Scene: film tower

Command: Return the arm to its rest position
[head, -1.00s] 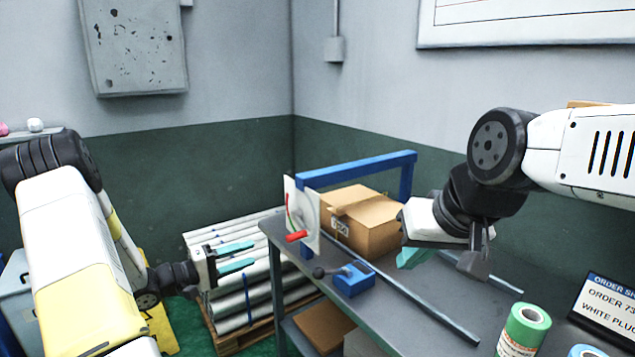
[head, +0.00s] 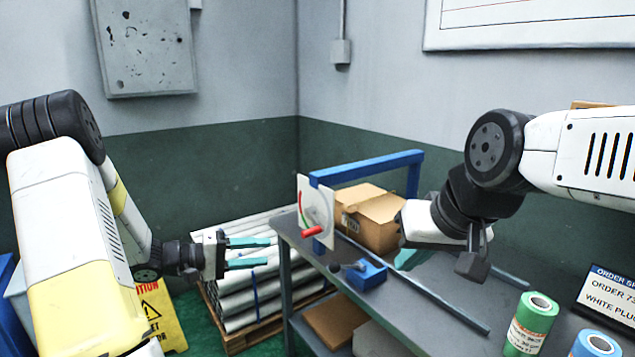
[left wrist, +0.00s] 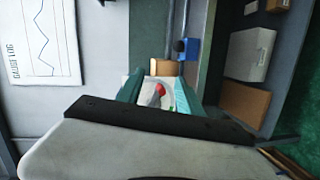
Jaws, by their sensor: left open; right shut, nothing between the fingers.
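My left gripper (head: 247,254) is open and empty, its teal fingers pointing right in front of the stacked white rolls. In the left wrist view its fingers (left wrist: 160,92) stand apart, with the dial plate and its red handle seen beyond and between them. My right gripper (head: 412,258) is over the bench, partly hidden behind its own wrist; its teal finger part points down and left. The dial plate (head: 312,205) with a red handle (head: 312,231) is at the blue frame's left end, apart from my left gripper.
The grey bench (head: 405,318) carries a blue frame (head: 370,168), cardboard box (head: 372,222), blue block (head: 366,275), green roll (head: 531,325) and order sign (head: 606,298). White rolls (head: 262,292) lie on a pallet left of it. A yellow caution sign (head: 160,315) stands behind my left arm.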

